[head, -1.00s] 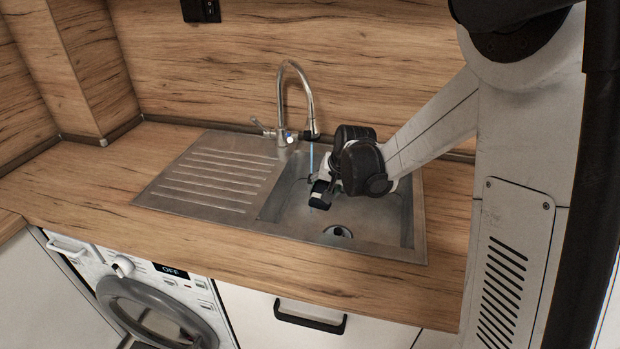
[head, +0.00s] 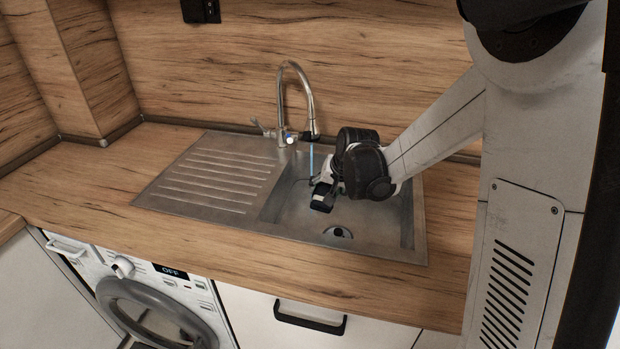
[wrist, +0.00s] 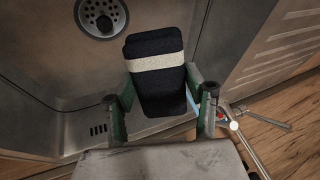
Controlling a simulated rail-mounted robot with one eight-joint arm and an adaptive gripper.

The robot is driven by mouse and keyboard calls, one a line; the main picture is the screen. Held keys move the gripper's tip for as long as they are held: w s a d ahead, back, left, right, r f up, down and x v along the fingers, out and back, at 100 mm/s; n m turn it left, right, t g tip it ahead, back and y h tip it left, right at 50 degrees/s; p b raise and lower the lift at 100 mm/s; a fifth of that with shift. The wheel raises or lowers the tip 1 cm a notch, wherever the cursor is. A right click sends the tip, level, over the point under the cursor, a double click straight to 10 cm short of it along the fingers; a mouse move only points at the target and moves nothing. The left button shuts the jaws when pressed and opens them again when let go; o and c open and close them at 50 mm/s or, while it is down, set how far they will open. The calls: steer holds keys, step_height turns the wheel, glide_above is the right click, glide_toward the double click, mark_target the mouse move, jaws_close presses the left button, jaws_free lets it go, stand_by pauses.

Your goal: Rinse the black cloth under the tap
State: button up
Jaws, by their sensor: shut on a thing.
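The black cloth (wrist: 158,88), folded into a pad with a pale band across it, is gripped between both fingers of my gripper (wrist: 161,95) in the wrist view. In the head view the cloth (head: 322,199) hangs over the sink basin, just below my gripper (head: 327,186). The tap (head: 302,80) stands behind the sink, and a thin blue water stream (head: 311,160) falls from its spout at the cloth's back-left side. The stream shows beside the right finger in the wrist view. I cannot tell whether the water touches the cloth.
The steel sink (head: 275,215) has a ridged drainboard (head: 210,180) on its left and a drain (head: 338,232) in the basin floor. The drain (wrist: 101,15) also shows in the wrist view. The wooden counter (head: 90,190) left of the sink is clear.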

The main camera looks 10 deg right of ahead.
steer(key=shift+s, duration=0.1)
stand_by(0.4)
steer(key=s+d+r+p, duration=0.1)
steer(key=s+r+p, duration=0.1)
steer(key=s+r, duration=0.2)
steer(key=shift+s+d, duration=0.3)
